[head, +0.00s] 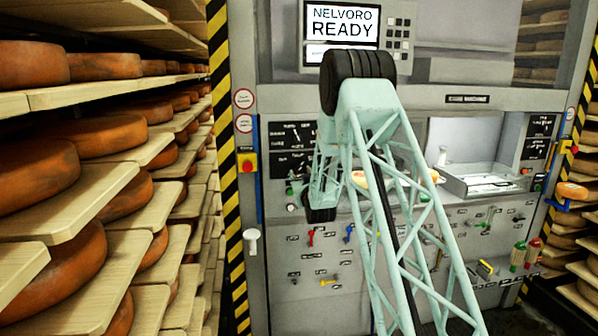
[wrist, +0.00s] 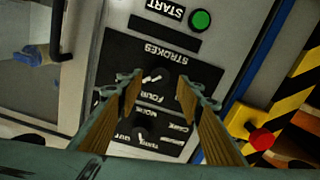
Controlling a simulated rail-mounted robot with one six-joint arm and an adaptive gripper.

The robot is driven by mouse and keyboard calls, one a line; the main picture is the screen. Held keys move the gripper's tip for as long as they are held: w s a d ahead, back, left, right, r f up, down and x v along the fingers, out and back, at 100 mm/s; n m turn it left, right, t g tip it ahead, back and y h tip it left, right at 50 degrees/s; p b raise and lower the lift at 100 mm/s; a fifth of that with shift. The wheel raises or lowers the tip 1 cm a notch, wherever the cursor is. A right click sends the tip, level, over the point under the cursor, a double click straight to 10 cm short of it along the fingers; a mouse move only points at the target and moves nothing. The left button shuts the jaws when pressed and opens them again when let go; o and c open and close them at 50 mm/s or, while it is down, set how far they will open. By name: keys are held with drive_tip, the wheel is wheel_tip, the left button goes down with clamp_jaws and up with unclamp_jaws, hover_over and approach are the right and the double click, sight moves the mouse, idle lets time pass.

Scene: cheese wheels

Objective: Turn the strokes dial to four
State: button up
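The strokes dial (wrist: 158,74) is a dark knob on a black plate, under the word STROKES, which shows upside down in the wrist view. Pale marks and the word FOUR (wrist: 155,97) show beside it. The dial's exact pointing is too dark and small to tell. My gripper (wrist: 158,82) is open, with its two ribbed fingers on either side of the dial area. I cannot tell whether they touch it. In the head view, my arm covers the gripper and part of the black panel (head: 290,133).
A green START button (wrist: 201,19) is above the plate, and a red stop button on a yellow box (wrist: 261,139) is to the right. A second labelled dial (wrist: 146,137) is below. Cheese shelves (head: 120,210) line the left side. The machine screen (head: 340,25) reads NELVORO READY.

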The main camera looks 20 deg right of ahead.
sight(299, 169)
drive_tip(key=shift+x, duration=2.4)
drive_tip(key=shift+c, duration=0.2)
drive_tip(key=c, duration=0.8)
